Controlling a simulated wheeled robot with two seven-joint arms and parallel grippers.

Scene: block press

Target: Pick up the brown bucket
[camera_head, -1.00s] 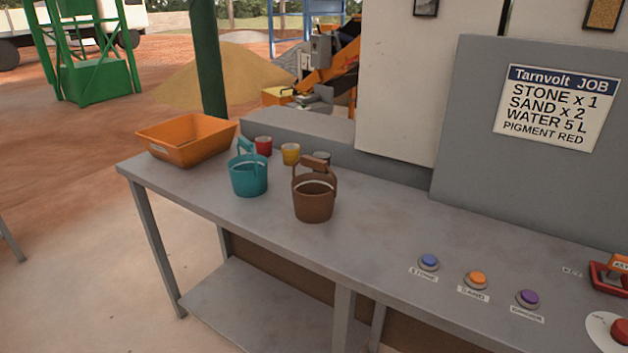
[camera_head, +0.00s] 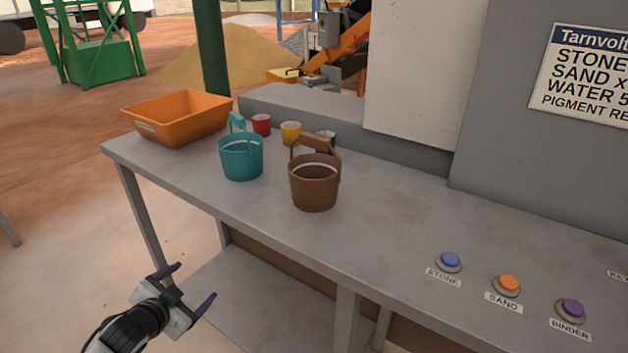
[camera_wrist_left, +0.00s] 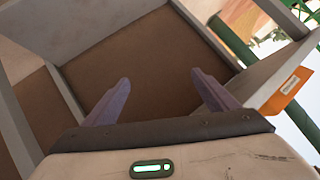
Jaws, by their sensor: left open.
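The brown bucket (camera_head: 314,186) stands upright on the grey table, right of the teal bucket (camera_head: 241,158). Its handle (camera_head: 318,144) arches up over the rim. My left gripper (camera_head: 189,287) is open and empty, in front of the table and below its top, to the lower left of the brown bucket and well apart from it. In the left wrist view the open fingers (camera_wrist_left: 160,97) have nothing between them and face the table's brown panel and grey frame. The brown bucket does not show in that view. My right gripper is not in view.
An orange tray (camera_head: 180,118) sits on the table's left end (camera_head: 122,152). Red (camera_head: 261,125) and yellow (camera_head: 291,133) cups stand behind the buckets. Blue (camera_head: 450,260), orange (camera_head: 509,284) and purple (camera_head: 573,308) buttons are at right.

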